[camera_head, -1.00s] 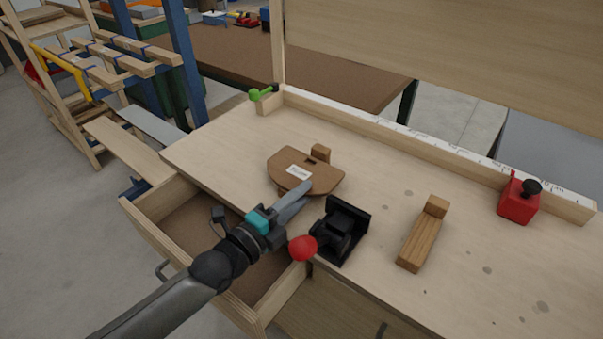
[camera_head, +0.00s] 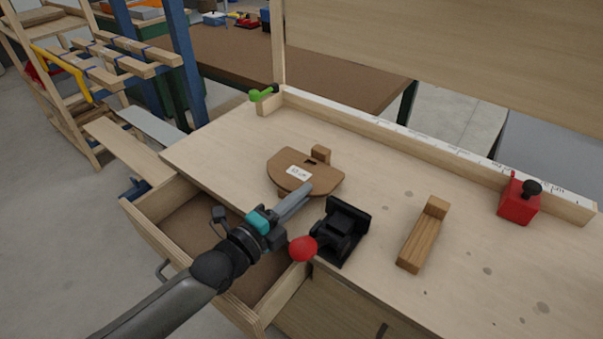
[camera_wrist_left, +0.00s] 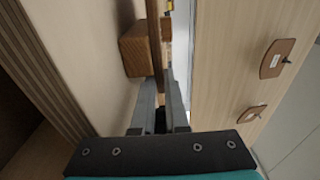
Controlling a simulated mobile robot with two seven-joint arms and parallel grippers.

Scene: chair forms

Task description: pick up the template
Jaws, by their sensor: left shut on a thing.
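The template (camera_head: 285,178) is a flat brown half-round board with a white label and a small dark slot. It is over the left part of the workbench, with a small wooden block (camera_head: 320,153) at its far edge. I cannot tell whether the template touches the benchtop. My right gripper is not in view.
A black clamp-like device (camera_head: 343,230) with a red knob (camera_head: 303,248) stands close right of my left gripper. An open drawer (camera_head: 157,230) lies below it. A wooden piece (camera_head: 422,237) and a red box (camera_head: 518,202) are further right. A ruled rail (camera_head: 400,137) bounds the back.

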